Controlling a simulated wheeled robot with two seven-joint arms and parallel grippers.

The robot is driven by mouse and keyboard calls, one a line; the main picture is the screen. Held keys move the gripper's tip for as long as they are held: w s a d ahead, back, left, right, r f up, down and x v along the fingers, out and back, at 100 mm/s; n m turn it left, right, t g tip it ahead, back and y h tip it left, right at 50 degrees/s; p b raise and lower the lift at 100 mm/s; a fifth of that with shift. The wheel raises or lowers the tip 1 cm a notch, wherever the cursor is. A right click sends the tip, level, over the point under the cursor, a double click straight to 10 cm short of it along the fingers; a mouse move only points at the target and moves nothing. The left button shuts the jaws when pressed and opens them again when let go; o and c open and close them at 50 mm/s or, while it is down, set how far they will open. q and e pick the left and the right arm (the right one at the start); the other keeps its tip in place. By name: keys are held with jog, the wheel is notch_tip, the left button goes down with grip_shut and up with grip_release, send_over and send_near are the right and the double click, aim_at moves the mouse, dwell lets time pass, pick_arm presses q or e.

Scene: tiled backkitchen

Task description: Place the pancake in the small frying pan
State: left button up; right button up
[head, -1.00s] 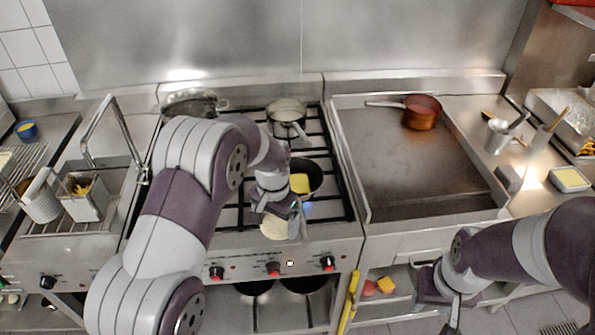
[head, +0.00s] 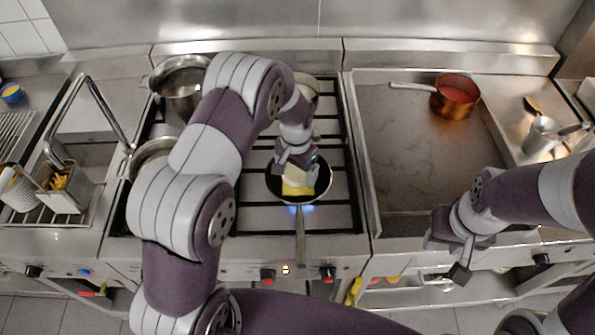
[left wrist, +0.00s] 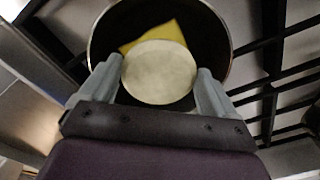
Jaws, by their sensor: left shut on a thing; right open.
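The small frying pan (head: 325,188) is dark and sits on the stove's front burner, its handle pointing to the front. A yellow square slab (head: 290,190) lies inside it; the slab also shows in the left wrist view (left wrist: 158,36). My left gripper (head: 296,172) is over the pan, shut on the pale round pancake (left wrist: 160,74). The pancake overlaps the slab and the pan's near part in the left wrist view. I cannot tell whether it touches the pan. My right gripper (head: 460,258) is open and empty before the griddle's front edge.
A blue flame (head: 302,209) shows at the pan. Steel pots (head: 180,82) stand on the left burners, and another pot is partly hidden behind my left arm. A copper pot (head: 455,97) stands on the otherwise clear griddle (head: 415,150).

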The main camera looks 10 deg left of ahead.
aim_at(297, 171)
pick_arm(q)
jog(key=f, duration=0.2)
jog(key=w+f, duration=0.1)
jog(key=f, duration=0.1)
jog(key=shift+f, duration=0.1)
jog(key=shift+s, duration=0.3)
jog(key=o, duration=0.6)
jog(key=shift+o, duration=0.8)
jog(key=shift+w, duration=0.1)
jog(key=shift+r+p, duration=0.25)
jog(key=shift+p, duration=0.1)
notch_tip(297, 171, up, 11)
jog(key=b, duration=0.3)
jog(key=shift+r, duration=0.2)
jog(key=s+a+r+n, duration=0.1)
jog(key=s+a+n, duration=0.1)
jog(key=s, duration=0.7)
jog(key=s+a+r+n+t, duration=0.1)
jog(key=s+a+r+n, duration=0.1)
jog(key=s, duration=0.7)
jog(key=shift+s+r+b, duration=0.3)
pick_arm(e)
jog(key=f, duration=0.2)
jog(key=shift+w+f, duration=0.35)
jog(key=shift+w, duration=0.05)
